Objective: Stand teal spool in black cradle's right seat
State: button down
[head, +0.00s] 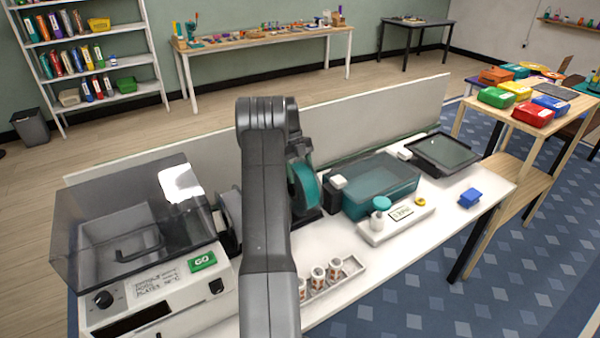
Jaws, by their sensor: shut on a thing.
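The teal spool (304,188) stands upright just right of my arm, its left part hidden by the arm. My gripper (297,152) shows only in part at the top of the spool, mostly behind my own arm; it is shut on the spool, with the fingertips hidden. Black cradle parts (312,214) show below and around the spool. I cannot tell whether the spool rests in the right seat or hangs just above it. A grey spool (230,212) stands left of my arm, at the cradle's left side. The cradle's middle is hidden by my arm.
A machine with a clear lid (135,225) stands at the left. A teal-lidded box (372,184) is close to the spool's right. In front are a scale (394,224) and a tray of small cups (345,277). A low panel (370,118) runs behind the bench.

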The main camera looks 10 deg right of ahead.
jog(key=shift+f, duration=0.3)
jog(key=shift+f, duration=0.4)
jog(key=shift+f+b, duration=0.2)
jog(key=shift+b, duration=0.2)
jog(key=shift+c, duration=2.1)
grip_release()
jog(key=shift+r, duration=0.25)
jog(key=p+v, duration=0.1)
jog(key=v, duration=1.1)
jog(key=shift+s+r, duration=0.1)
jog(key=shift+r, duration=0.2)
